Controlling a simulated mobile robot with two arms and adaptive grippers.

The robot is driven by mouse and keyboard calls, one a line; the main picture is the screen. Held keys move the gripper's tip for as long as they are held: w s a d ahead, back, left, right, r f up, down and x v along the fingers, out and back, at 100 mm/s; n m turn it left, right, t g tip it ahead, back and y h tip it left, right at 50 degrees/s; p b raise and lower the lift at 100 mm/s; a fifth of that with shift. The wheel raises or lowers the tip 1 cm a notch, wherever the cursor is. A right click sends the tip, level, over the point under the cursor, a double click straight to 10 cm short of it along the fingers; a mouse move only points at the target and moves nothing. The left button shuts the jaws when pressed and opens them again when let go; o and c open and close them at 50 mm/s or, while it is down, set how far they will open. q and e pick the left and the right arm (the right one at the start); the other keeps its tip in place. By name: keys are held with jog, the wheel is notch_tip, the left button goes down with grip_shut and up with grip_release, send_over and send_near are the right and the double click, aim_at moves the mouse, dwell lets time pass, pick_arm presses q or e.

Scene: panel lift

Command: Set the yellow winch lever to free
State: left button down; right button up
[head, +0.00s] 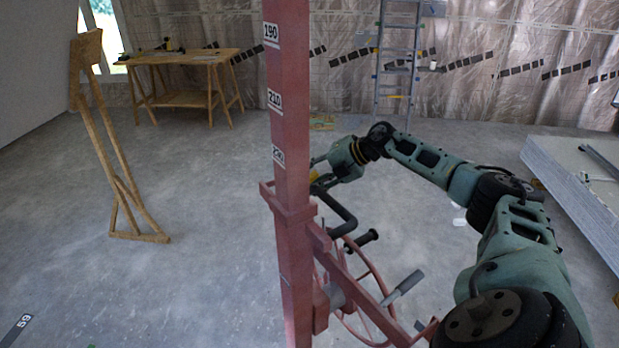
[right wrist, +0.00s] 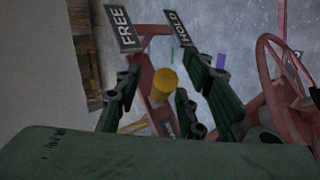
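The yellow winch lever (right wrist: 164,84) shows its rounded end in the right wrist view, below the FREE plate (right wrist: 124,27) and the HOLD plate (right wrist: 184,27). I cannot tell which plate it is set to. My right gripper (right wrist: 170,92) is open, with its dark fingers on both sides of the lever end; I see no clear contact. In the head view my right gripper (head: 322,176) is beside the red mast (head: 290,150), partly hidden by it. A bit of yellow (head: 314,174) shows there. My left gripper is not in view.
A wooden stand (head: 125,185) is at left, a workbench (head: 183,62) behind. Stacked panels (head: 575,175) lie at right.

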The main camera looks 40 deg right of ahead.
jog(key=shift+s+d, duration=0.1)
jog(key=shift+s+d+r, duration=0.15)
jog(key=shift+s, duration=0.05)
jog(key=v, duration=1.1)
jog(key=shift+r, duration=0.15)
jog(key=shift+s, duration=0.1)
